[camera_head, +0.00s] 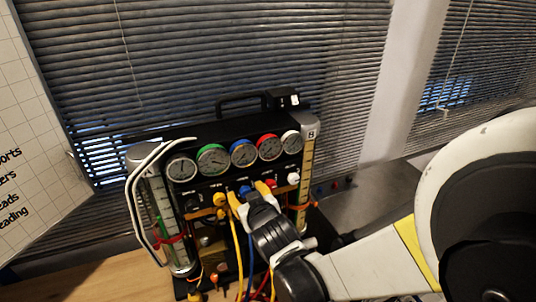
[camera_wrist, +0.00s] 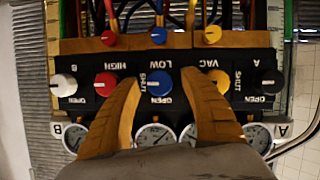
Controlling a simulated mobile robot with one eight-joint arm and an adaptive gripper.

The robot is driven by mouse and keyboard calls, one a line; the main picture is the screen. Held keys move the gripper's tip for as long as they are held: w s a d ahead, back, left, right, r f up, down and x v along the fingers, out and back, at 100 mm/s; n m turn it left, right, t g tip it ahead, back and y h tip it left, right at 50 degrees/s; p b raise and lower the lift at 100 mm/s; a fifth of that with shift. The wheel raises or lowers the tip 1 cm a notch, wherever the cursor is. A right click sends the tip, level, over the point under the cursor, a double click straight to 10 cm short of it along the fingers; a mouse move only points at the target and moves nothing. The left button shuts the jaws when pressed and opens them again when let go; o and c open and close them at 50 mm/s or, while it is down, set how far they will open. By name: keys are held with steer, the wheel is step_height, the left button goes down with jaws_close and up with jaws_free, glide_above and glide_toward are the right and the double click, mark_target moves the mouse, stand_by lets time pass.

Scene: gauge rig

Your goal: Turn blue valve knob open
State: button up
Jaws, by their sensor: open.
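The blue valve knob (camera_wrist: 159,83) sits on the black front panel, in the middle of its row, with LOW, SHUT and OPEN lettering around it. In the head view the blue knob (camera_head: 245,190) shows just beyond my fingertips. My gripper (camera_head: 249,193) is open, its two orange-yellow fingers reaching toward the panel. In the wrist view my gripper (camera_wrist: 160,79) has one finger on each side of the blue knob, with gaps visible between knob and fingers. I cannot tell whether the fingertips have reached the knob's depth.
A white knob (camera_wrist: 64,85) is at one row end. Round gauges (camera_head: 243,152) sit above the knobs. Hoses (camera_head: 249,255) hang below. A white tube (camera_head: 140,190) loops at the rig's left.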

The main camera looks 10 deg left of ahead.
steer(key=shift+w+a+f, duration=0.1)
steer(key=shift+w+f, duration=0.05)
steer(key=shift+w, duration=0.15)
jaws_close()
